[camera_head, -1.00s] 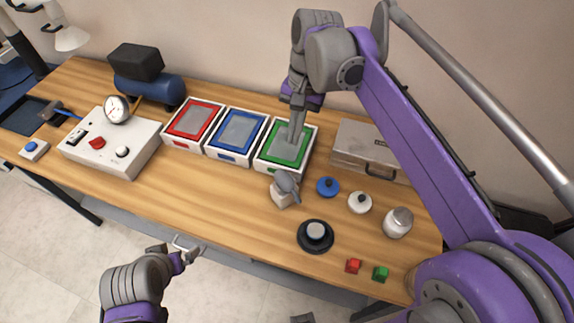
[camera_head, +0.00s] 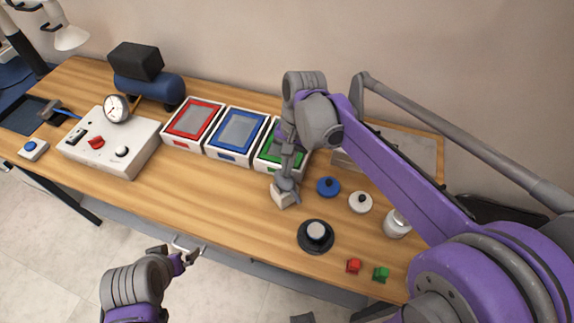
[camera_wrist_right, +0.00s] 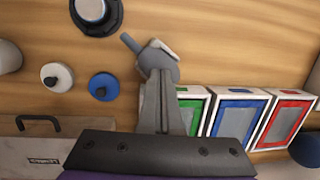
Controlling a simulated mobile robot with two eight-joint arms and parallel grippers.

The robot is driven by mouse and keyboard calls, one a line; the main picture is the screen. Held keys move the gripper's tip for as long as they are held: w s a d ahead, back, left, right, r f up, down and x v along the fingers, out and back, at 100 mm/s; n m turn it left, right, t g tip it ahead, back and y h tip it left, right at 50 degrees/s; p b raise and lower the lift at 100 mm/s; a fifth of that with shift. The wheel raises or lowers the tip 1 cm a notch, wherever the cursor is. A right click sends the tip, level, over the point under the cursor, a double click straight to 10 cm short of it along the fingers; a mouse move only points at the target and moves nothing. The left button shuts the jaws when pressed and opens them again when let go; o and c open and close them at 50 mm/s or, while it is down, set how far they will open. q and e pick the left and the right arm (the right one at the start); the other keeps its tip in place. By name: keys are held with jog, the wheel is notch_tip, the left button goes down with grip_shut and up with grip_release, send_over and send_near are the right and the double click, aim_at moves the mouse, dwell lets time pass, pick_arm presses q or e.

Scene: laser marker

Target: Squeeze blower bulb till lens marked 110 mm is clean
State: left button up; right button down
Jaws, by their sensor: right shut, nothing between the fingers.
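The grey blower bulb (camera_wrist_right: 158,66) with its short nozzle sits on a small white block (camera_head: 281,197) near the middle of the table. My right gripper (camera_head: 287,177) points down right at the bulb. Its fingers (camera_wrist_right: 162,103) are together and empty, and they overlap the bulb in the right wrist view. Whether they touch it I cannot tell. No 110 mm marking is legible, so I cannot tell which item is that lens. My left gripper (camera_head: 186,259) is low in front of the table edge, too small to show its opening.
Red (camera_head: 193,124), blue (camera_head: 236,134) and green (camera_head: 268,158) framed boxes stand behind the bulb. A blue knobbed disc (camera_head: 328,187), a white one (camera_head: 360,202), a jar (camera_head: 396,223) and a black round base (camera_head: 316,236) stand to the right.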

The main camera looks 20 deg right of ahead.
notch_tip(320, 180, down, 2)
jog(key=shift+f+b, duration=0.1)
jog(key=shift+b, duration=0.55)
jog(key=shift+s, duration=0.15)
jog(key=shift+w, duration=0.2)
jog(key=shift+r+p, duration=0.3)
jog(key=shift+r, duration=0.15)
jog(key=r, duration=0.1)
jog(key=r+p, duration=0.1)
jog(key=r, duration=0.1)
jog(key=shift+w+d+r+p, duration=0.2)
jog(key=shift+w+d+p, duration=0.05)
jog(key=shift+d+p, duration=0.05)
notch_tip(320, 180, up, 10)
jog(key=d, duration=0.1)
jog(key=shift+w+d, duration=0.4)
jog(key=shift+w, duration=0.05)
